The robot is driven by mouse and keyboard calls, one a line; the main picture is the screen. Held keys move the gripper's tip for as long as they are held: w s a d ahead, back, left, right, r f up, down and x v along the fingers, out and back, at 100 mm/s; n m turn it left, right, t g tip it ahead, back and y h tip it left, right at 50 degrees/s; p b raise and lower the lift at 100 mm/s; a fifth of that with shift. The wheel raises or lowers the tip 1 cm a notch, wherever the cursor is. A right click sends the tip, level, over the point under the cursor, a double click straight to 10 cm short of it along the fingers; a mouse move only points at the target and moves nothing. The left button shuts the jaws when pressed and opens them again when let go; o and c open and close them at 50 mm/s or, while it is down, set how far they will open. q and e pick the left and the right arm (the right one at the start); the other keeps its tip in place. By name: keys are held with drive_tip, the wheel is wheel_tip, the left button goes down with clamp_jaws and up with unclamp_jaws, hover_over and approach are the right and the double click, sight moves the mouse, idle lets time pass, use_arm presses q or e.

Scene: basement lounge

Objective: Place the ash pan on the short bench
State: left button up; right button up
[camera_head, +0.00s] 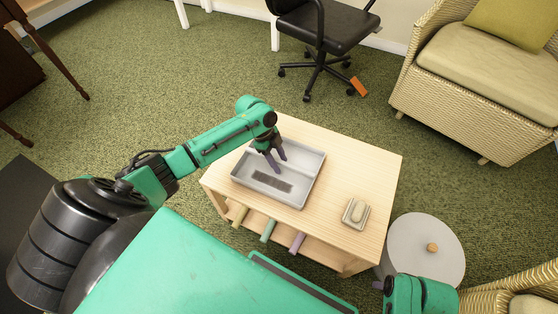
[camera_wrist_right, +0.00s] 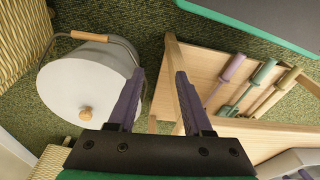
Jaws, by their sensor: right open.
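A grey rectangular pan (camera_head: 308,183), which looks like the ash pan, rests on the light wooden bench (camera_head: 352,166) in the head view. A dark grille-like patch shows on its floor. The bench also shows in the right wrist view (camera_wrist_right: 262,138). My left gripper (camera_head: 275,160) points down over the pan's inside, fingers apart; whether they touch the pan I cannot tell. My right gripper (camera_wrist_right: 158,98) is open and empty, between the lidded bucket and the bench; its fingertips are not clear in the head view.
A round white-lidded bucket (camera_head: 425,252) with a wooden knob stands right of the bench. A small dish with a pale soap-like block (camera_head: 357,211) lies on the bench. Several coloured handles (camera_wrist_right: 232,70) stick out below the top. A wicker chair (camera_head: 470,95) and office chair (camera_head: 325,30) stand behind.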

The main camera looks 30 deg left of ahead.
use_arm(q)
drive_tip(key=shift+r, duration=0.15)
drive_tip(key=shift+a+r, duration=0.15)
drive_tip(key=shift+r, duration=0.1)
drive_tip(key=p+v, duration=0.3)
drive_tip(key=v, duration=0.8)
drive_tip(key=shift+r, duration=0.15)
use_arm(e)
wheel_tip(320, 180, down, 8)
drive_tip(key=s+d, duration=0.1)
drive_tip(key=s, duration=0.1)
drive_tip(key=shift+s+d+r, duration=0.2)
drive_tip(key=shift+d+r, duration=0.05)
drive_tip(key=shift+d, duration=0.15)
use_arm(q)
drive_tip(key=shift+a, duration=0.1)
